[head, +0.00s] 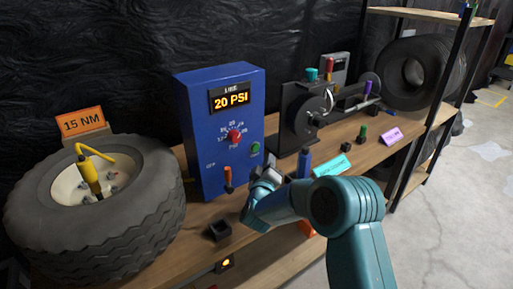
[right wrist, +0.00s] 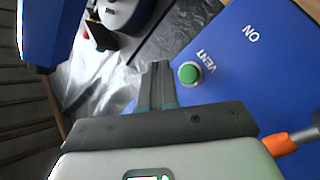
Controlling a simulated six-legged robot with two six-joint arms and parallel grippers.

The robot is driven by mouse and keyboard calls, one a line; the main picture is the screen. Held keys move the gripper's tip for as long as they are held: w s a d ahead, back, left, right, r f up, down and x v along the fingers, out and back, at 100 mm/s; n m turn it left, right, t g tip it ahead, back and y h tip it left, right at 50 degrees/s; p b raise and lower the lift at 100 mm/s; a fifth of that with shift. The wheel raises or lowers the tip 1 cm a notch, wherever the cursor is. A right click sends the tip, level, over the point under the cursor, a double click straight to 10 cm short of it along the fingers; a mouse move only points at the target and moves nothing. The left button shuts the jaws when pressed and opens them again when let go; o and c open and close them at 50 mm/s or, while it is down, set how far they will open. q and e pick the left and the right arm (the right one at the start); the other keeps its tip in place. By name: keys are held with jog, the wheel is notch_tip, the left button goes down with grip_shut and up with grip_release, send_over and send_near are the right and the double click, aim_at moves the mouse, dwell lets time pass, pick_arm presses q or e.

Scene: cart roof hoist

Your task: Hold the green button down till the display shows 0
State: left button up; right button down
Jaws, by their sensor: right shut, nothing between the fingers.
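The blue box (head: 193,130) stands upright on the bench, and its display (head: 230,99) reads 20 PSI. The green button (head: 255,148) is low on the right of its front face. In the right wrist view the green button (right wrist: 190,73) has a pale ring and sits beside the word VENT. My right gripper (head: 268,174) is just below and in front of the button. Its fingers (right wrist: 160,72) are shut and empty, just left of the button in the wrist view; they do not cover it. Whether they touch the panel is unclear. My left gripper is not in view.
An orange-handled lever (head: 228,177) and a red knob (head: 235,137) are on the same panel. A black machine (head: 296,122) is right of the box. A small black tray (head: 218,231) sits near the bench's front.

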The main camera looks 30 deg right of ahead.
jog(key=shift+w+a, duration=0.15)
jog(key=shift+w, duration=1.7)
jog(key=shift+w, duration=0.1)
dwell(0.6)
jog(key=shift+w, duration=0.3)
jog(key=shift+w+a, duration=0.1)
jog(key=shift+w, duration=0.3)
dwell(0.5)
dwell(1.8)
jog(key=shift+s, duration=0.8)
jog(key=s, duration=0.5)
jog(key=shift+d+b, duration=0.3)
jog(key=shift+b, duration=0.1)
